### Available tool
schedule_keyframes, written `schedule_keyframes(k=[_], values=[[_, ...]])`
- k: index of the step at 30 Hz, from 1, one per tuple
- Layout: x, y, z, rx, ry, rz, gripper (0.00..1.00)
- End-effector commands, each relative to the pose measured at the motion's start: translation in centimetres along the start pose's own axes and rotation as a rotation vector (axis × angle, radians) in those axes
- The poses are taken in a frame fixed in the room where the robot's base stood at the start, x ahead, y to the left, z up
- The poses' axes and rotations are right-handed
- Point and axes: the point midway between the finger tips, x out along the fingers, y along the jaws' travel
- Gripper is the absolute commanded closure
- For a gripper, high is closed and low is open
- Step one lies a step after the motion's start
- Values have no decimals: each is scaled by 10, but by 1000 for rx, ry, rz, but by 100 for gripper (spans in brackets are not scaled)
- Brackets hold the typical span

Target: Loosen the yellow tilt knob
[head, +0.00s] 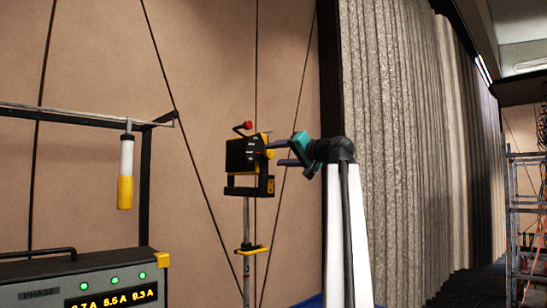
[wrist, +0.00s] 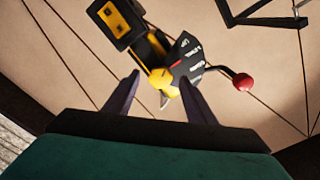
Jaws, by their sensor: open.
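The yellow tilt knob (wrist: 160,79) shows in the wrist view beside a black marked dial plate (wrist: 188,60) with a red pointer line. In the head view the knob is small at the right side of a black device head (head: 243,155) on a stand. My gripper (head: 276,154) reaches in from the right, its jaws apart. In the wrist view my gripper (wrist: 160,77) has one finger to each side of the knob; I cannot tell whether either touches it. A red ball (wrist: 243,82) ends a lever right of the dial; it also shows in the head view (head: 248,125).
A thin stand pole (head: 246,215) with a yellow clamp (head: 250,249) carries the device. A phase meter box (head: 80,280) and a hanging white-and-yellow handle (head: 126,172) are at left. A grey curtain (head: 405,130) hangs at right. Thin dark lines cross the wall behind.

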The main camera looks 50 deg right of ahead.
Motion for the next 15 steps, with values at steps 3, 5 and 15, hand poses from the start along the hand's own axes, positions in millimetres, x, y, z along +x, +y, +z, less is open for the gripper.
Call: schedule_keyframes(k=[3,5,15], values=[[-20,1,1,-1,2,0,50],[-29,1,2,-1,2,0,50],[-84,1,2,-1,1,1,50]])
